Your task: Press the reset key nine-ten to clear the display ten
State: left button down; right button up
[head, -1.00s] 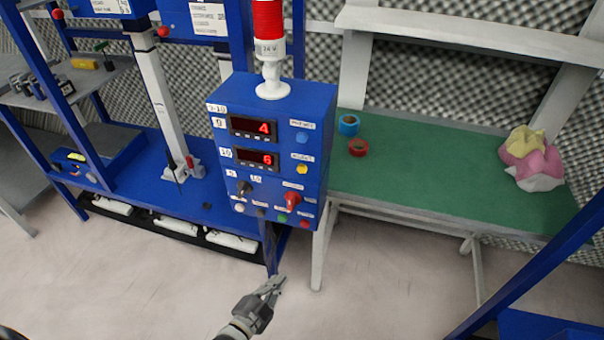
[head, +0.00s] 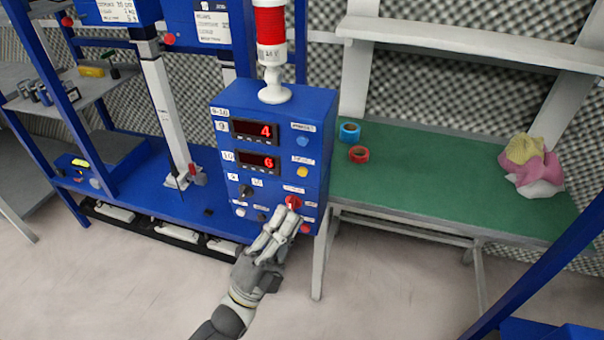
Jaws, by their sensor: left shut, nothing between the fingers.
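The blue control box (head: 228,142) stands upright at the centre. Its upper display (head: 254,130) reads a red 4, and its lower display (head: 257,161), beside a tag like 10, reads a red 6. A blue button (head: 301,141) and a yellow button (head: 302,172) sit to their right. Below are a black knob (head: 246,191), a red knob (head: 293,202), a white button (head: 240,212) and a dark button (head: 262,217). I cannot read which is the reset key. My left gripper (head: 284,214) is shut and empty before the lower panel, hiding part of it. Contact is unclear.
A red and white beacon (head: 271,45) tops the box. A green table (head: 430,185) stands right, with blue tape (head: 349,131), red tape (head: 358,154) and a pink and yellow bundle (head: 535,172). A blue bench (head: 140,208) stands left. The floor in front is clear.

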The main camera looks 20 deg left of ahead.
aim_at(302, 172)
pick_arm(q)
jog(key=shift+w, duration=0.1)
jog(key=w+b, duration=0.3)
jog(key=w, duration=0.5)
jog(key=shift+w+d, duration=0.15)
jog(key=shift+w, duration=0.2)
jog(key=shift+w, duration=0.15)
dwell(1.3)
jog(key=shift+w+b, duration=0.3)
jog(key=shift+b, duration=0.05)
jog(key=shift+w, duration=0.45)
dwell(0.5)
jog(key=shift+s, duration=0.95)
